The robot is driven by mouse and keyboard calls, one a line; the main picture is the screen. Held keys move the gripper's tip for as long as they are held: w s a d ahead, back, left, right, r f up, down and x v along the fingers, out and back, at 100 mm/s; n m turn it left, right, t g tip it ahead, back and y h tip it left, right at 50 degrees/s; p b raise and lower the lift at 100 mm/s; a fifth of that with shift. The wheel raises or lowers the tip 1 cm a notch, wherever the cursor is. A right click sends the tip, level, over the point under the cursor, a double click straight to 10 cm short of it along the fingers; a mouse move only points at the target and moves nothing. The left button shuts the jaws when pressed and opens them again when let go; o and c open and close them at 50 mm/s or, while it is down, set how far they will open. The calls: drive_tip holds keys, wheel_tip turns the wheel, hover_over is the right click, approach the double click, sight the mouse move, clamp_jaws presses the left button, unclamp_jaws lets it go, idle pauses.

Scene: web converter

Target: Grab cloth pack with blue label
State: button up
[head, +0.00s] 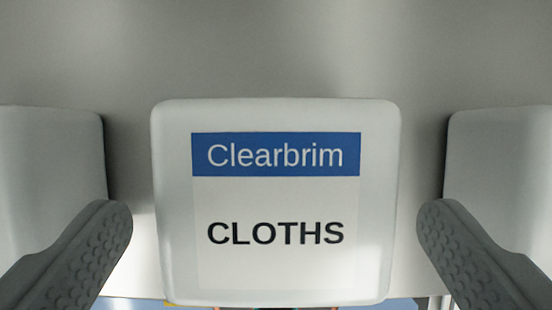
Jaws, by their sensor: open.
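A white cloth pack (275,270) with rounded corners fills the middle of the head view. Its label has a blue band (275,154) reading "Clearbrim" above black "CLOTHS" lettering. My gripper (275,225) is open, with one dark grey ridged finger to the left of the pack and one to the right. A clear gap shows between each finger and the pack's sides. Nothing is held.
Another white pack-like object (50,180) stands at the left, partly behind the left finger, and one more (500,170) at the right behind the right finger. Their labels do not show. A plain grey surface (275,50) lies behind them. Narrow gaps separate them from the middle pack.

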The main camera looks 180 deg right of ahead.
sight(276, 216)
drive_tip(key=x, duration=0.5)
drive_tip(key=shift+r, duration=0.1)
drive_tip(key=c, duration=1)
drive_tip(key=shift+r, duration=0.1)
